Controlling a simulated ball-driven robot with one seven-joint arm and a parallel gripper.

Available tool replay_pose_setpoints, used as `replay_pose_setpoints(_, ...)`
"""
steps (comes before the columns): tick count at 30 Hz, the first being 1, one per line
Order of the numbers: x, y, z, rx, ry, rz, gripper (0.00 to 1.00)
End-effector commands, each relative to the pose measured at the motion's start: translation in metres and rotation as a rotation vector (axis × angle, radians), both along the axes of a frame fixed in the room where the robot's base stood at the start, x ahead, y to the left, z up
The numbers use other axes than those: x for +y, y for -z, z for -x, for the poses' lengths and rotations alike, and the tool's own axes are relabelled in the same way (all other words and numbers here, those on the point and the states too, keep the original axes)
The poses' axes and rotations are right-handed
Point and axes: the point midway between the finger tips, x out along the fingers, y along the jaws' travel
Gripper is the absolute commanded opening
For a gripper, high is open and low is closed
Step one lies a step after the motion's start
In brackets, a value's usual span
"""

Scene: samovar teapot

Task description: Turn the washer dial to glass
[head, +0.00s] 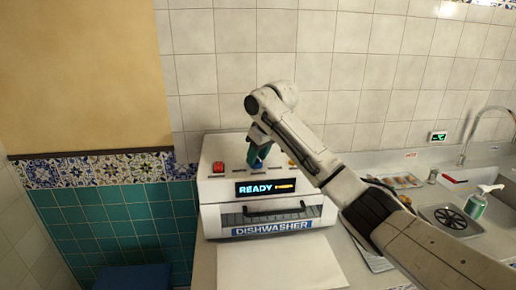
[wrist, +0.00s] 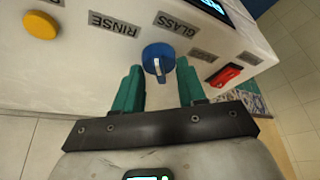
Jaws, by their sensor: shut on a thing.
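The white dishwasher (head: 265,215) stands on the counter in the head view. Its blue washer dial (wrist: 158,60) is on the panel in the wrist view, with a white mark at its lower side in the picture. The GLASS label (wrist: 178,24) is above and slightly right of the dial, and the RINSE label (wrist: 114,23) is above left. My gripper (wrist: 159,78) has its green fingers on either side of the dial and is shut on it. In the head view, my gripper (head: 259,157) reaches down onto the machine's top and hides most of the dial.
A red switch (wrist: 225,74) and a yellow-orange button (wrist: 40,25) flank the dial on the panel. The READY display (head: 265,188) is lit on the front. A tray of food (head: 405,181), a soap bottle (head: 476,205) and a sink tap (head: 482,123) are to the right.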

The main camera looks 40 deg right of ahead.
Motion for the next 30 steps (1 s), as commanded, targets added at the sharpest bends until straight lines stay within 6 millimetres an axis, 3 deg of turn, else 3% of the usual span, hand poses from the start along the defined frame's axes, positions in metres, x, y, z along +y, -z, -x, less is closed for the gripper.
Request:
replay_pose_setpoints(15, 0.0042, -0.0024, -0.0007, 0.003, 0.442, -0.001, 0.1)
replay_pose_setpoints(30, 0.004, -0.0003, -0.0015, 0.0, 0.623, 0.001, 0.1)
